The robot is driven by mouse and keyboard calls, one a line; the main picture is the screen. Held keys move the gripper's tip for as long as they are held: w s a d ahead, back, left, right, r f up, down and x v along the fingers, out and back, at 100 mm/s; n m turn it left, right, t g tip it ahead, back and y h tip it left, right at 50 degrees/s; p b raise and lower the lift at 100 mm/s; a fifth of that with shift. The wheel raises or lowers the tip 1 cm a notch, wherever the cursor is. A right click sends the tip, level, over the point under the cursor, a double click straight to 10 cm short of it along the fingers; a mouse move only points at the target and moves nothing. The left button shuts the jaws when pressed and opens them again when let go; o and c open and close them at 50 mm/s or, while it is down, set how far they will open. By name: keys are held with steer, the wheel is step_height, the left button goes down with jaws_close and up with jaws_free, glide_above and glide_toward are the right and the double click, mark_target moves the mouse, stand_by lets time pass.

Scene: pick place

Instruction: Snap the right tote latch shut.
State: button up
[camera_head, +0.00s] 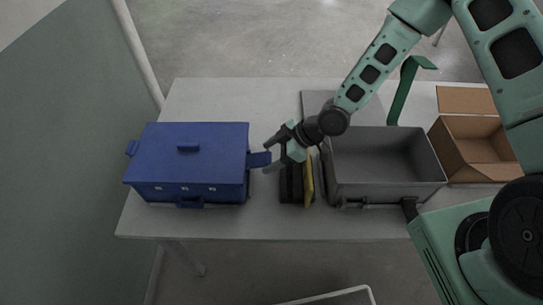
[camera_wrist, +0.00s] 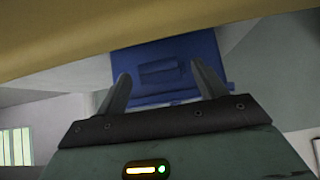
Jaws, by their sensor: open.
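A blue tote (camera_head: 192,165) with its lid down and a handle on top stands on the left of the table. Its right latch (camera_head: 259,160) sticks out sideways from the right wall, swung away from it. A left latch (camera_head: 132,148) sticks out on the other side. My gripper (camera_head: 268,158) is open at the outer end of the right latch, with a finger on either side of it. Contact cannot be told. In the wrist view, the blue tote (camera_wrist: 205,70) lies ahead, between and beyond my open fingers.
Upright black and yellow book-like things (camera_head: 309,180) stand right of the tote, under my gripper. An open grey bin (camera_head: 435,172) and an open cardboard box (camera_head: 465,100) are further right. The table (camera_head: 250,222) is clear along its front edge.

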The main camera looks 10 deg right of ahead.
mark_target(251, 160)
steer(key=c, duration=0.9)
steer(key=shift+c, duration=0.2)
steer(key=shift+r, duration=0.15)
steer(key=shift+a+r+h, duration=0.25)
steer(key=shift+r+h, duration=0.05)
steer(key=shift+h, duration=0.3)
steer(key=shift+c, duration=0.7)
steer(key=shift+w+a+r+g+h+p, duration=0.15)
steer(key=shift+a+r+g+h+p, duration=0.3)
steer(key=shift+h, duration=0.65)
steer(key=a+r+h, duration=0.1)
steer(key=h, duration=0.1)
steer(key=shift+w+a+h, duration=0.1)
steer(key=shift+a+h, duration=0.1)
steer(key=shift+h, duration=0.1)
steer(key=shift+w+a+r+g+h+b, duration=0.1)
steer(key=shift+a+r+g+h+b, duration=0.25)
steer(key=shift+h, duration=0.6)
steer(key=shift+w+a+g+h, duration=0.15)
steer(key=shift+a+h, duration=0.45)
steer(key=shift+h, duration=0.3)
steer(key=shift+w+a+r+g+h+b, duration=0.1)
steer(key=shift+a+r+g+h+b, duration=0.25)
steer(key=shift+h, duration=0.6)
steer(key=shift+a+f, duration=0.15)
